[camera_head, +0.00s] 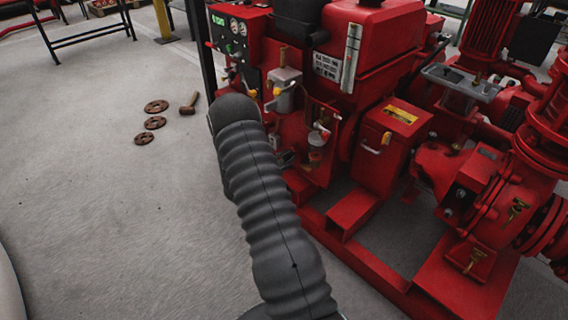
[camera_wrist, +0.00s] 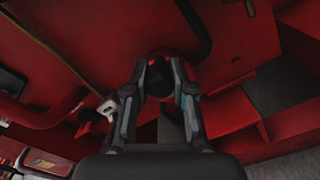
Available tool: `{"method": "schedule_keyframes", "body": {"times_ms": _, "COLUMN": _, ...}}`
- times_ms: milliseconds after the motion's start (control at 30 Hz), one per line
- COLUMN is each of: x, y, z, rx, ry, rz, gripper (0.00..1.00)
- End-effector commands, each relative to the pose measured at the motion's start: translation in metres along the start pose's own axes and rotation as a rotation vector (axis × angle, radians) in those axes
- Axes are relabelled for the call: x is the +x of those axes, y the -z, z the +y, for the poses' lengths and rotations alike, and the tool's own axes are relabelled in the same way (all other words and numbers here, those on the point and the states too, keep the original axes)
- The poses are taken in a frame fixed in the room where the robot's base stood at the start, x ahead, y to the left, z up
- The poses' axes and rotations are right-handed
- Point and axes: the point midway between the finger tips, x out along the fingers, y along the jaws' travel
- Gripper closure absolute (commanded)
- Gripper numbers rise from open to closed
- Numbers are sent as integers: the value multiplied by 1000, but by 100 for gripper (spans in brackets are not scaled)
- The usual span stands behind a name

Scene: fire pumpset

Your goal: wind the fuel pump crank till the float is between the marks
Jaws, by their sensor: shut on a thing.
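In the wrist view my gripper (camera_wrist: 161,72) has its two fingers closed around a small dark rounded piece, the fuel pump crank's handle (camera_wrist: 158,88). The rest of the crank is hard to make out in the shadow. In the head view my arm hides the gripper and the crank.
A small bowl-like fitting (camera_head: 316,150) and a grey canister (camera_head: 284,92) sit close to the right of my arm. A red box with a yellow label (camera_head: 385,145) stands farther right.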

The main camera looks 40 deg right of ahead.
Motion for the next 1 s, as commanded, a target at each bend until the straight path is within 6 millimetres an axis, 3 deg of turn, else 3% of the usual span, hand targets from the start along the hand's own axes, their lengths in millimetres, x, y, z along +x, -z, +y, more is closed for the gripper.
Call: {"method": "schedule_keyframes", "body": {"times_ms": 1000, "x": 0, "y": 12, "z": -41, "rx": 962, "ry": 1, "rz": -1, "gripper": 100}}
